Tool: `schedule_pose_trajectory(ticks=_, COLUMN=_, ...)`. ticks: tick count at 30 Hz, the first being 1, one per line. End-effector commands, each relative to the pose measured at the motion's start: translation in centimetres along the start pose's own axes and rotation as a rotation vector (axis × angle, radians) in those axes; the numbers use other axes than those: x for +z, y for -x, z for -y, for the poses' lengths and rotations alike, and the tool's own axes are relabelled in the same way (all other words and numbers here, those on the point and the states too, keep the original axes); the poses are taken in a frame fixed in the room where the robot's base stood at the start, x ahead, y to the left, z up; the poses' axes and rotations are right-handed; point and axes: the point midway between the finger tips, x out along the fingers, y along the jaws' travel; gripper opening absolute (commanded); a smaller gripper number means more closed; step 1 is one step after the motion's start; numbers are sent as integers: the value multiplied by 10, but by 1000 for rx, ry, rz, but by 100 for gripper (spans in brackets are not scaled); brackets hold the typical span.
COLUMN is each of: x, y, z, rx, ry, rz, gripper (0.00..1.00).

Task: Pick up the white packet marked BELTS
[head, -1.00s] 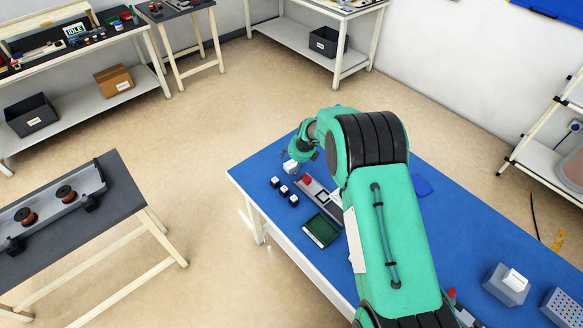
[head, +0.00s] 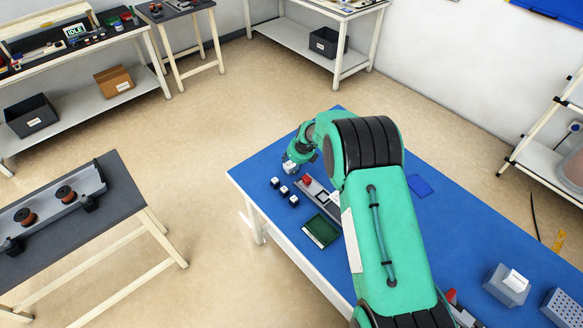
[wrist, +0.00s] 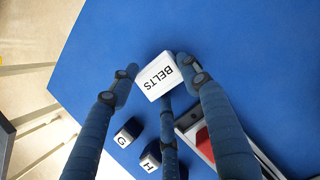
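Small dark cubes with white lettered tops, G (wrist: 123,137) and H (wrist: 149,162), stand near the fingers. A grey tray with a red piece (wrist: 205,145) lies at the lower right. A green tray (head: 321,231) is nearer. The table edge is close on the left.

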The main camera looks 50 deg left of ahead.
Motion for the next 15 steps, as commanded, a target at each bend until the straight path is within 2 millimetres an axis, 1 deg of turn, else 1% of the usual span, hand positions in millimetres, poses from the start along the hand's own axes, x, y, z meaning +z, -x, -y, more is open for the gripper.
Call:
schedule_pose_trajectory(ticks=1, x=0, y=0, z=0, rx=0, ry=0, rz=0, gripper=25)
schedule_pose_trajectory(ticks=2, x=0, y=0, z=0, rx=0, ry=0, rz=0, gripper=19)
schedule_pose_trajectory(ticks=3, x=0, y=0, z=0, rx=0, ry=0, rz=0, gripper=17)
schedule_pose_trajectory(ticks=11, x=0, y=1, z=0, rx=0, ry=0, rz=0, gripper=17)
schedule_pose_trajectory(ticks=15, x=4, y=7, z=0, rx=0, ry=1, rz=1, gripper=17)
